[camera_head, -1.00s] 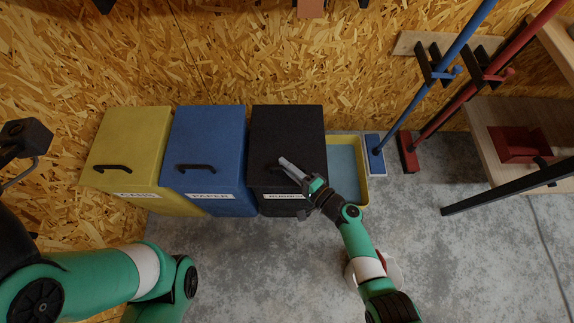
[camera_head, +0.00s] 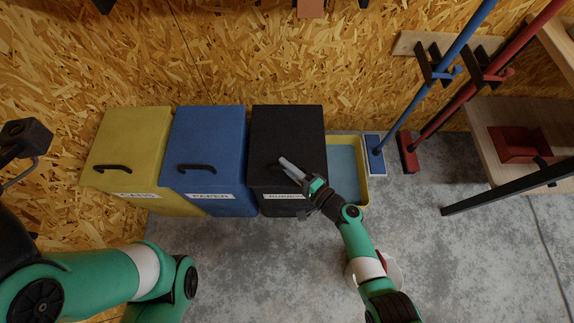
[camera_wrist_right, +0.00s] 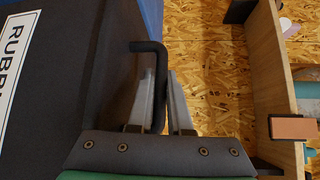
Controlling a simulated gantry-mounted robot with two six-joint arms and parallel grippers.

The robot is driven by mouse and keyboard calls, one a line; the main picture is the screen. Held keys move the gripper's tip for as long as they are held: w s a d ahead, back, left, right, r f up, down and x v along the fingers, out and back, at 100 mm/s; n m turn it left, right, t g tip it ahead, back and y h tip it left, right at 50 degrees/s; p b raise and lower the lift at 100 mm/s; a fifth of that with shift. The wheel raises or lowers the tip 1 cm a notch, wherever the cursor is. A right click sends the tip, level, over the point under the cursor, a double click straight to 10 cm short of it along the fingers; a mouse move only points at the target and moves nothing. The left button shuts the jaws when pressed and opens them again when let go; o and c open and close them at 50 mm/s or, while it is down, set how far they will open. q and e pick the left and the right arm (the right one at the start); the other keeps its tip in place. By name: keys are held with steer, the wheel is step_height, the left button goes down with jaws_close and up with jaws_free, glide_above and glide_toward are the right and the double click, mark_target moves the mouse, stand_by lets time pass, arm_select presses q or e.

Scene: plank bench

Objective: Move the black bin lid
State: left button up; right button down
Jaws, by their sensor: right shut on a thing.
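The black bin lid (camera_head: 287,127) lies closed and flat on the black bin (camera_head: 283,205), at the right end of a row of bins. Its dark bar handle is at the lid's front and also shows in the right wrist view (camera_wrist_right: 150,47). My right gripper (camera_head: 285,164) reaches in from the lower right and is shut on this handle. In the right wrist view its two grey fingers (camera_wrist_right: 163,92) stand on either side of the bar. The gripper hides part of the handle and of the bin's white label. My left arm shows at lower left, but its fingers cannot be made out.
A blue bin (camera_head: 208,135) stands directly left of the black one, and a yellow bin (camera_head: 130,135) beyond it. A yellow-rimmed tray (camera_head: 362,190) lies close on the right, with blue and red long-handled tools past it.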

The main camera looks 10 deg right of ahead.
stand_by(0.3)
steer(key=w+r+m+g+p, duration=0.2)
steer(key=w+r+p, duration=0.1)
steer(key=r+p, duration=0.3)
steer(key=w+d+r+m+g+h+p, duration=0.1)
steer(key=w+r+g+p, duration=0.2)
steer(key=r+p, duration=0.4)
steer(key=shift+w+r+m, duration=0.4)
steer(key=shift+w+r, duration=0.35)
steer(key=c, duration=0.8)
jaws_free()
steer(key=shift+c, duration=0.2)
